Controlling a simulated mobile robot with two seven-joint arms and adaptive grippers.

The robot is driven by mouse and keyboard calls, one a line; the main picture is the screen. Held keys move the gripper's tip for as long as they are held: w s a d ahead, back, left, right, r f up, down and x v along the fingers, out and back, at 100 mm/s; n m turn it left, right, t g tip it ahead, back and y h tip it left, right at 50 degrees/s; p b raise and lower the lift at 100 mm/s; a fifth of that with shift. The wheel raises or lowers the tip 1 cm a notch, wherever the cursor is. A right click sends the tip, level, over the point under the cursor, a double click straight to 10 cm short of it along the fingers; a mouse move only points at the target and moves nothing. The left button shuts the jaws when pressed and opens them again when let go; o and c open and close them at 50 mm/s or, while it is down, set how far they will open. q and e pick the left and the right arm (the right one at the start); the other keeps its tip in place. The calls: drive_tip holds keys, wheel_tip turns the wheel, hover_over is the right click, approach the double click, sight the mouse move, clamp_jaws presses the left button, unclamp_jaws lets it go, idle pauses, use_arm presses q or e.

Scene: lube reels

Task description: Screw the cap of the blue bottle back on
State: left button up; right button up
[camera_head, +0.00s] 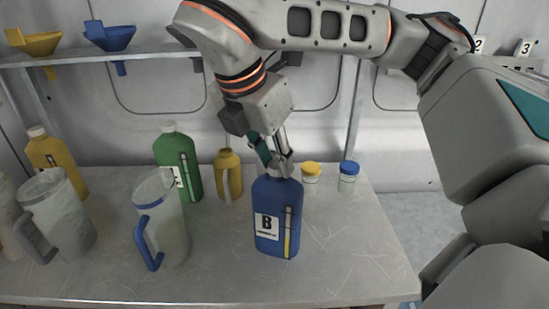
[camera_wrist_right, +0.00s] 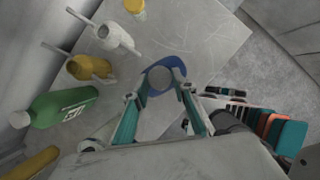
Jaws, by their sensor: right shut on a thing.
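The blue bottle (camera_head: 268,190) stands upright on the table, with a "B" label on its front. It also shows from above in the wrist view (camera_wrist_right: 177,62). My right gripper (camera_head: 273,164) points down at the bottle's mouth. In the wrist view its two fingers (camera_wrist_right: 158,84) are shut on the grey cap (camera_wrist_right: 160,78), which lies over the top of the bottle. The fingers hide much of the cap in the head view, and I cannot tell how far it is threaded. My left gripper is not in view.
A small yellow bottle (camera_head: 228,177) and a green bottle (camera_head: 180,163) stand behind left. Two jars, yellow-capped (camera_head: 311,178) and blue-capped (camera_head: 348,178), stand behind right. A blue-handled jug (camera_head: 168,222) is at left. The table (camera_head: 345,250) is clear at front right.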

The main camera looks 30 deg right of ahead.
drive_tip(key=m, duration=0.1)
drive_tip(key=m+g, duration=0.1)
drive_tip(key=m, duration=0.2)
drive_tip(key=shift+w+f+g, duration=0.1)
drive_tip(key=shift+w+g, duration=0.15)
drive_tip(key=shift+g, duration=0.05)
drive_tip(key=shift+m, duration=0.5)
drive_tip(key=shift+m+g, duration=0.5)
drive_tip(key=shift+m, duration=0.3)
drive_tip(key=m+g, duration=0.1)
drive_tip(key=m, duration=0.2)
drive_tip(key=shift+w+b, duration=0.2)
drive_tip(key=shift+b, duration=0.2)
drive_tip(key=shift+d+m+y, duration=0.1)
drive_tip(key=shift+m+y, duration=0.2)
drive_tip(key=shift+m, duration=0.1)
drive_tip(key=shift+m+g, duration=0.3)
drive_tip(key=shift+m, duration=0.3)
drive_tip(key=o, duration=1.1)
